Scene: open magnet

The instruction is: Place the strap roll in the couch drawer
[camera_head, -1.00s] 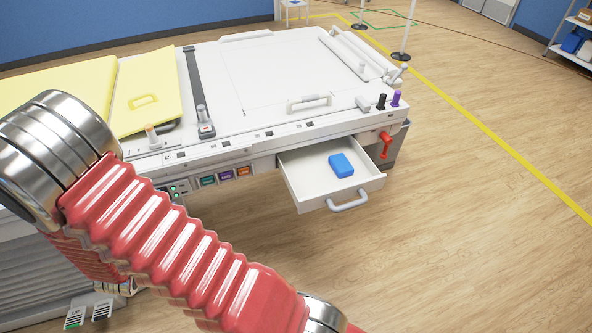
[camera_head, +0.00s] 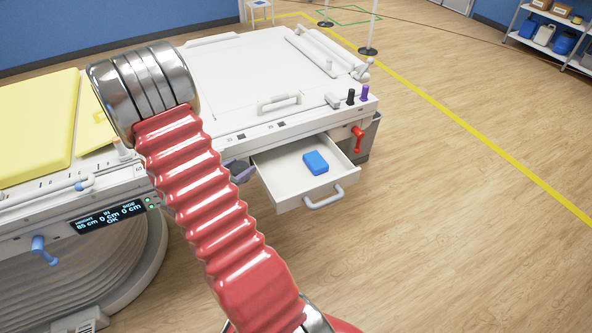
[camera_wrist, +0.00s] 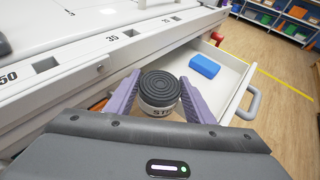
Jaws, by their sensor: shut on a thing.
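The strap roll (camera_wrist: 160,90) is a dark ridged disc on top with a pale lettered band around its side. In the wrist view it sits between the two purple fingers of my gripper (camera_wrist: 162,98), which is shut on it. The couch drawer (camera_head: 277,170) is pulled open, white, with a grey handle at its front. It also shows in the wrist view (camera_wrist: 228,84), beyond and right of the roll. In the head view, part of my gripper (camera_head: 241,172) shows at the drawer's left side; the roll cannot be made out there.
A blue block (camera_head: 316,162) lies in the drawer, with bare floor around it. The white couch top (camera_head: 235,75) rises behind the drawer. A red lever (camera_head: 357,139) stands out to its right. Open wooden floor lies right and in front.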

